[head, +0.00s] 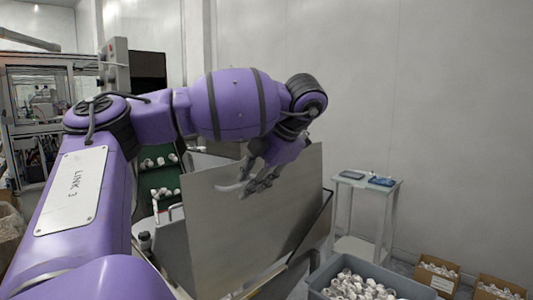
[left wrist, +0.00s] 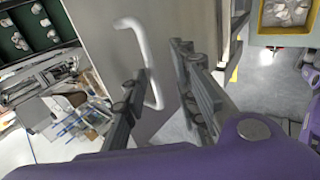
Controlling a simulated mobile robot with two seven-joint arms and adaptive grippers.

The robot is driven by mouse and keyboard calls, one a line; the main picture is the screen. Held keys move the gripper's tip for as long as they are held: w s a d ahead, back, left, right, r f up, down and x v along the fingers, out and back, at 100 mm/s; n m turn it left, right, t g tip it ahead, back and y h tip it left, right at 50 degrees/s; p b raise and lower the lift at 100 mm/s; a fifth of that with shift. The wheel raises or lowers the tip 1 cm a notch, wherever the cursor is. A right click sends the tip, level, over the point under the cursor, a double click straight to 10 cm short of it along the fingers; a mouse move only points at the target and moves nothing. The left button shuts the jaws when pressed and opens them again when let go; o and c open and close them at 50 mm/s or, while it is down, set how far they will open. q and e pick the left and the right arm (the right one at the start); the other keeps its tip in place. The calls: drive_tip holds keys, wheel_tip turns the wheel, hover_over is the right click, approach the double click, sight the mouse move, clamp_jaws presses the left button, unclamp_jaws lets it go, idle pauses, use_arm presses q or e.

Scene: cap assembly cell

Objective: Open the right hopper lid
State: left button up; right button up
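The right hopper lid (head: 245,235) is a large flat grey panel standing steeply tilted in the middle of the head view. It also fills the upper middle of the left wrist view (left wrist: 100,35). Its white bar handle (left wrist: 138,45) runs down between the fingers of my left gripper (left wrist: 158,62). The fingers are apart, with a gap on either side of the bar. In the head view my left gripper (head: 256,187) is at the lid's upper part, beside the handle (head: 229,188). My right gripper is in neither view.
A grey bin of white caps (head: 318,292) stands at the lower right, with cardboard boxes (head: 438,284) beyond. A small side table (head: 352,181) stands right of the lid. A green conveyor (head: 150,204) carrying white parts lies behind my left arm.

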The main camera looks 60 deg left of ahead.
use_arm(q)
drive_tip(key=v, duration=1)
drive_tip(key=shift+r, duration=0.4)
drive_tip(key=shift+s, duration=0.1)
